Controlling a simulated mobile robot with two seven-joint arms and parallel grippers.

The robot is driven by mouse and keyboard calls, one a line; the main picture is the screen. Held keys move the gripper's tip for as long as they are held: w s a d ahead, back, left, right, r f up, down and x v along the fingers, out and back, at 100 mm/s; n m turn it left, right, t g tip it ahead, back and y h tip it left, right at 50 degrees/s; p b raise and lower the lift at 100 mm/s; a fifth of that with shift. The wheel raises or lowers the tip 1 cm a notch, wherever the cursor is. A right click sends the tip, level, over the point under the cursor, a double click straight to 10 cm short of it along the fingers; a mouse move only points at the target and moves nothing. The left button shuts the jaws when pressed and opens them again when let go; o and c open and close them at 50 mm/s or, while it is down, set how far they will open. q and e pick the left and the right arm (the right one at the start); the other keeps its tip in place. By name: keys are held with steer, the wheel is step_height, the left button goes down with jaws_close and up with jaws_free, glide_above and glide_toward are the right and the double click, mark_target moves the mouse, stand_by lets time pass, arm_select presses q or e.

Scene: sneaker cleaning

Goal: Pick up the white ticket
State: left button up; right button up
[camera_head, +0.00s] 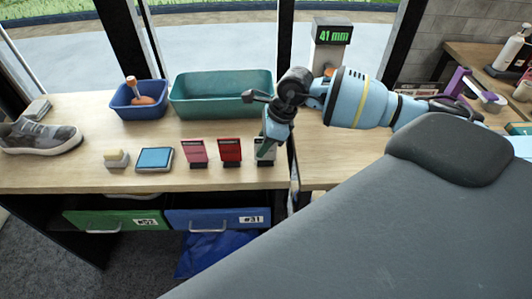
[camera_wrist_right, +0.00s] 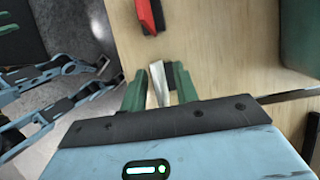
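The white ticket (camera_head: 265,145) stands upright in a small dark holder near the right end of the left table's front edge, partly hidden by my right gripper. In the right wrist view the ticket (camera_wrist_right: 158,84) appears nearly edge-on, with its dark holder (camera_wrist_right: 175,78) beside it. My right gripper (camera_head: 264,148) reaches down at it from above. Its green fingers (camera_wrist_right: 160,88) are apart, one on each side of the ticket; whether either touches it I cannot tell.
A red ticket (camera_head: 230,150) and a pink ticket (camera_head: 195,151) stand left of it. A blue pad (camera_head: 155,159), a brush (camera_head: 116,158) and a sneaker (camera_head: 40,138) lie farther left. A teal bin (camera_head: 222,108) and a blue tub (camera_head: 138,112) stand behind.

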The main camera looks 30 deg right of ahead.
jaws_close()
arm_select(q)
steer(key=shift+f, duration=0.1)
steer(key=shift+a, duration=0.1)
arm_select(e)
steer(key=shift+r, duration=0.15)
